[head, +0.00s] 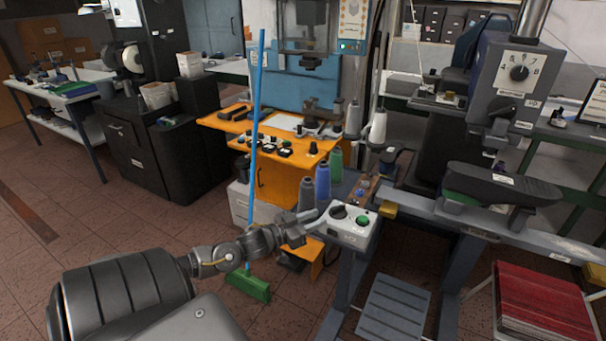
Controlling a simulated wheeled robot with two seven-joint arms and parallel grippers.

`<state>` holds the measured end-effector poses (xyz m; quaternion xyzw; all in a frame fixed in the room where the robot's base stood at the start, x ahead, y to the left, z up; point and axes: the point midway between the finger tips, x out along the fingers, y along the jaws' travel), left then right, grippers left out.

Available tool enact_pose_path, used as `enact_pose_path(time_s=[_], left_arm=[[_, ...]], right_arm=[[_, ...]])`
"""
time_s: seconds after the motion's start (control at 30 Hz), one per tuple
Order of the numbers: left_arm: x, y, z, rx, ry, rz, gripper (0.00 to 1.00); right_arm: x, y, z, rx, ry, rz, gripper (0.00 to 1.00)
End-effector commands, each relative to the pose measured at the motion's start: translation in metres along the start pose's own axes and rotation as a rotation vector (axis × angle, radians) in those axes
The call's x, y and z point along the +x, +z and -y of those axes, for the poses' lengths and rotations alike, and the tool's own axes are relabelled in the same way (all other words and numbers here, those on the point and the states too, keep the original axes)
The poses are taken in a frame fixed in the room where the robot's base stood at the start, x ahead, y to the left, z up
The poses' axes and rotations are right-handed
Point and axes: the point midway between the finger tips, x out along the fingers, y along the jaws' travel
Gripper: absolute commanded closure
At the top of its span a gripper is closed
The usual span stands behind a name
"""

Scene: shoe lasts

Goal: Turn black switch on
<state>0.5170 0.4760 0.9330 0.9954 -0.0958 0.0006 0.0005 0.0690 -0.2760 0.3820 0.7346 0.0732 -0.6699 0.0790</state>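A pale control box (346,229) sits at the near left corner of the grey workbench. On its top face are a black switch (338,212) and a green button (362,221), with the black switch on the left. My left gripper (313,219) is at the left edge of the box, close beside the black switch. Its fingers point toward the switch; I cannot tell whether they touch it or how far apart they are. My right gripper is not in view.
Thread cones, one blue (322,181) and one green (336,164), stand behind the box. A grey machine with a black numbered dial (519,73) stands at the right. A thin blue pole (255,130) rises behind my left arm. A grey slatted step (394,307) lies below the bench.

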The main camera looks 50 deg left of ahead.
Motion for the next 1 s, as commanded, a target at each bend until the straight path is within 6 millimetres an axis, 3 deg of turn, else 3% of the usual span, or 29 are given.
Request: enact_pose_path(time_s=[0.1, 0.3, 0.77, 0.87, 0.97, 1.0], left_arm=[[-0.019, 0.002, -0.001, 0.000, 0.002, 0.004, 0.68], [-0.038, 0.000, 0.000, 0.001, 0.000, 0.001, 0.68], [-0.041, -0.003, 0.001, 0.002, 0.000, -0.006, 0.68], [-0.027, -0.023, 0.003, 0.010, 0.000, -0.054, 0.68], [0.001, -0.071, 0.009, 0.013, -0.014, -0.176, 0.68], [0.013, -0.104, 0.016, 0.017, -0.031, -0.255, 0.68]], right_arm=[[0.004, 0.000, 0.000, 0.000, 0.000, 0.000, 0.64], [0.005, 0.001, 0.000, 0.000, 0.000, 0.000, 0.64], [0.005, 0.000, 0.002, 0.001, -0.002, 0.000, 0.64], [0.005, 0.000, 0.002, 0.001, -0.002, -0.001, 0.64], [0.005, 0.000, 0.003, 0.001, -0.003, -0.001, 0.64], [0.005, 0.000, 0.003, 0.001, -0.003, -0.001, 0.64]])
